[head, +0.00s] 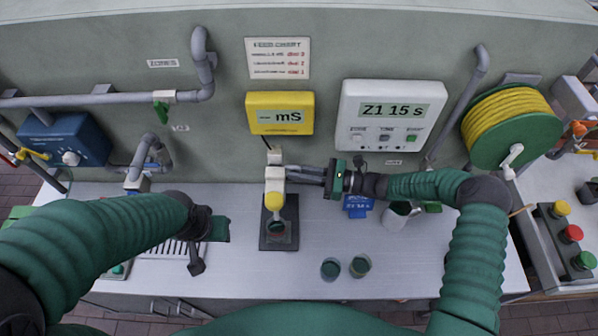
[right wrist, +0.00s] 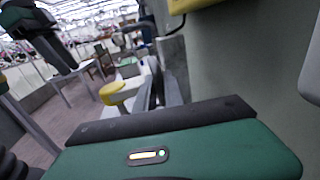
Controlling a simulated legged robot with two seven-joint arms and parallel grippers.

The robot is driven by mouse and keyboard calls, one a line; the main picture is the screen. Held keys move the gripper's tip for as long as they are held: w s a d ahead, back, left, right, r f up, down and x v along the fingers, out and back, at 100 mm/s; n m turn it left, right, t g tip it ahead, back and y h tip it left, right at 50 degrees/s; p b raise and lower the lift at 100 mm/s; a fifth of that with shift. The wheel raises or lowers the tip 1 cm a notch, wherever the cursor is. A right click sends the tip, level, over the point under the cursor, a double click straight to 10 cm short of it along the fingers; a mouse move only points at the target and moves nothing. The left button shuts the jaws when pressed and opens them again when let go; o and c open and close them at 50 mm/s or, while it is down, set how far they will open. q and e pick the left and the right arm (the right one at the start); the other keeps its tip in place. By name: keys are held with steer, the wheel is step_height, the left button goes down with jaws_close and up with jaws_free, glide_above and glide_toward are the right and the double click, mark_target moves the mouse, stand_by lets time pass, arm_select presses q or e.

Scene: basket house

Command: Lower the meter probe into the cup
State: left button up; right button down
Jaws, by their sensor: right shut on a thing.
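The yellow meter (head: 280,113) on the back wall reads "mS", and a dark lead runs down from it. The white and yellow probe (head: 274,201) hangs over a small clear cup (head: 280,236) with dark contents on a dark pad (head: 265,243). My right gripper (head: 287,174) is shut on the probe's white upper part. In the right wrist view the yellow part of the probe (right wrist: 118,93) shows beyond the fingers. I cannot tell whether the probe's tip is inside the cup. My left gripper (head: 197,262) is left of the pad, over the counter, its jaws unclear.
Two small cups (head: 330,269) with dark contents stand right of the pad. A white mug (head: 396,215) lies tilted near a blue tag (head: 357,205). A drain grille (head: 165,245) lies under my left arm. A yellow hose reel (head: 512,127) hangs right.

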steer(key=shift+w, duration=0.1)
stand_by(0.4)
step_height(320, 180, down, 7)
steer(key=b, duration=0.6)
steer(key=c, duration=1.5)
jaws_free()
steer(key=shift+f, duration=0.15)
steer(key=shift+o, duration=0.2)
steer(key=shift+d+b, duration=0.1)
steer(key=shift+b, duration=0.2)
steer(key=s+d+b, duration=0.3)
steer(key=d+b, duration=0.1)
steer(key=d, duration=1.2)
steer(key=shift+d+b, duration=0.2)
steer(key=shift+b, duration=0.1)
